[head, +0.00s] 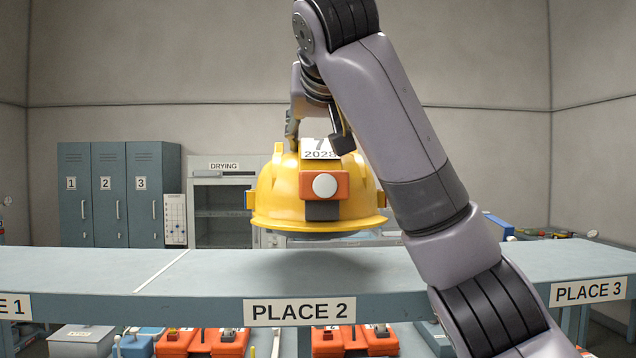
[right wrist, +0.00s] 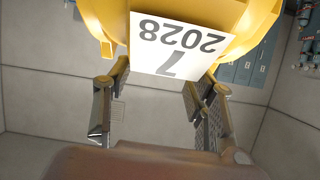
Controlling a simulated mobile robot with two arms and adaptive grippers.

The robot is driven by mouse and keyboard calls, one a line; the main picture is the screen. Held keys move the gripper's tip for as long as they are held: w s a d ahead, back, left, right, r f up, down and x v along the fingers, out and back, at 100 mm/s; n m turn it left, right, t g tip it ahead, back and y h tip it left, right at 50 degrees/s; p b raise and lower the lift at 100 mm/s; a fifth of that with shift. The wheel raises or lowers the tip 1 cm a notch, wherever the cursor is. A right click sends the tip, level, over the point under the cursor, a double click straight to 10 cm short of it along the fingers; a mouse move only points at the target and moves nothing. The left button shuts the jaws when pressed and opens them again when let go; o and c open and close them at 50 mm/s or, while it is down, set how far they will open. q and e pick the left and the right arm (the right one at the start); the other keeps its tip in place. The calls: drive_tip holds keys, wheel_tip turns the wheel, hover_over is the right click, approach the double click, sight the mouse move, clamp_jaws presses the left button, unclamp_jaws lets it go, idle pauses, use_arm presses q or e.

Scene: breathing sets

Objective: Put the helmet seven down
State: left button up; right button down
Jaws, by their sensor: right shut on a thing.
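The yellow helmet (head: 276,196) hangs upright above the grey bench (head: 220,272), over the stretch labelled PLACE 2. Its white tag (head: 318,150) reads 7 and 2028. An orange block with a white round knob is on its front. My right gripper (head: 318,138) is shut on the helmet at its top, partly hidden by the tag. In the right wrist view the helmet (right wrist: 105,22) and its tag (right wrist: 180,45) fill the top, beyond the two fingers. A dark shadow lies on the bench under the helmet. My left gripper is out of view.
The PLACE 2 bench top is bare around the shadow. A white line (head: 163,270) divides it from PLACE 1. PLACE 3 (head: 588,291) is at the right. Orange cases (head: 215,342) sit below the bench. Lockers (head: 120,190) and a DRYING cabinet (head: 223,215) stand behind.

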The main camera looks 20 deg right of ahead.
sight(318, 168)
drive_tip(key=shift+f, duration=0.95)
wheel_tip(318, 168, down, 4)
drive_tip(key=shift+s+r, duration=0.15)
drive_tip(key=shift+f, duration=0.25)
drive_tip(key=shift+f, duration=0.15)
drive_tip(key=c, duration=0.7)
unclamp_jaws()
